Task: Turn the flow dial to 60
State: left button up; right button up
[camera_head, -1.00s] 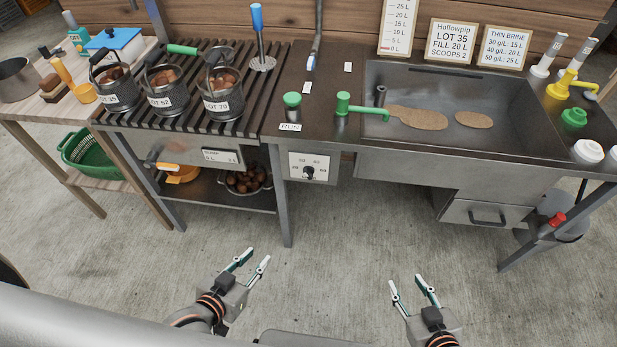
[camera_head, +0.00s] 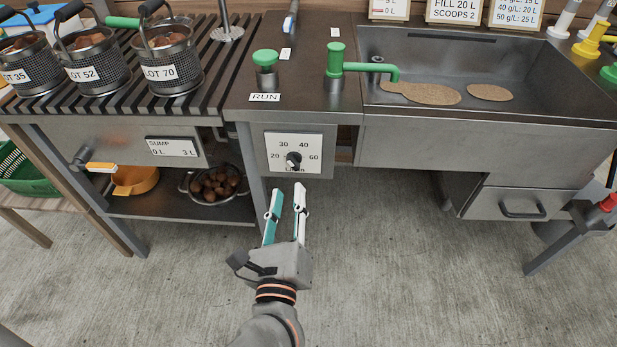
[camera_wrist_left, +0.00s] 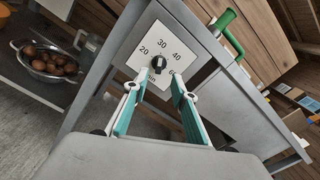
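The flow dial is a small black knob (camera_head: 293,160) on a white plate (camera_head: 307,141) marked 20, 30, 40 and 60, on the front of the steel bench. Its exact pointer direction is too small to tell. In the left wrist view the knob (camera_wrist_left: 158,63) shows ahead, between the fingertips in the picture. My left gripper (camera_head: 287,190) is open and empty, below and in front of the dial, apart from it. It also shows in the left wrist view (camera_wrist_left: 156,84), where a finger partly covers the plate's lower right. My right gripper is out of view.
A green RUN button (camera_head: 265,57) and a green tap (camera_head: 336,62) stand on the bench above the dial. A sink (camera_head: 480,130) lies right. A bench leg (camera_head: 250,165) stands just left of the dial. A lower shelf (camera_head: 190,212) holds a bowl of chestnuts. The floor in front is clear.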

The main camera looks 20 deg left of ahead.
aim_at(293, 166)
pick_arm(q)
jog(key=shift+n, duration=0.3)
jog(key=x, duration=0.8)
jog(key=shift+f, duration=0.2)
jog(key=shift+c, duration=0.2)
grip_shut()
